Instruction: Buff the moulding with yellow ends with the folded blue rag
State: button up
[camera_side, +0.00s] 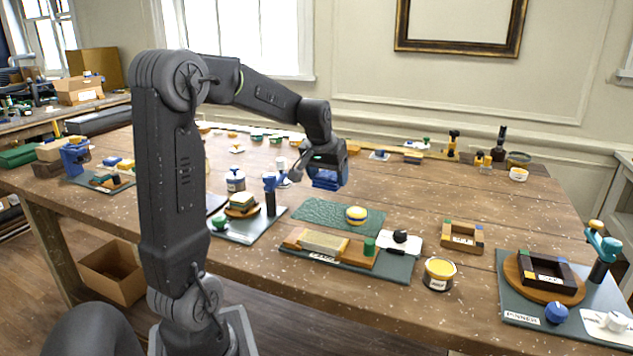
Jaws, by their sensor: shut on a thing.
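My gripper (326,168) is above the middle of the table, pointing down. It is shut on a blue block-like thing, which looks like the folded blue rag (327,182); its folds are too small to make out. The rag is held in the air, apart from the table. A pale moulding (325,243) with yellow-brown ends lies on a wooden board on a dark mat, in front of and below my gripper. I take this for the moulding with yellow ends, but its end colour is hard to tell. Nothing touches its top.
A textured green mat (318,212) with a yellow-and-white round thing (356,215) lies behind the moulding. A green cylinder (369,246) stands by its right end. A yellow-topped tin (439,273), small frame (462,237) and dark frame (545,275) are to the right. Bare table lies between them.

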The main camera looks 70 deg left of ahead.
jog(key=s+d+f, duration=0.1)
jog(key=s+d, duration=0.1)
jog(key=d, duration=0.9)
jog(key=shift+d+f, duration=0.15)
jog(key=shift+d, duration=0.15)
dwell(0.4)
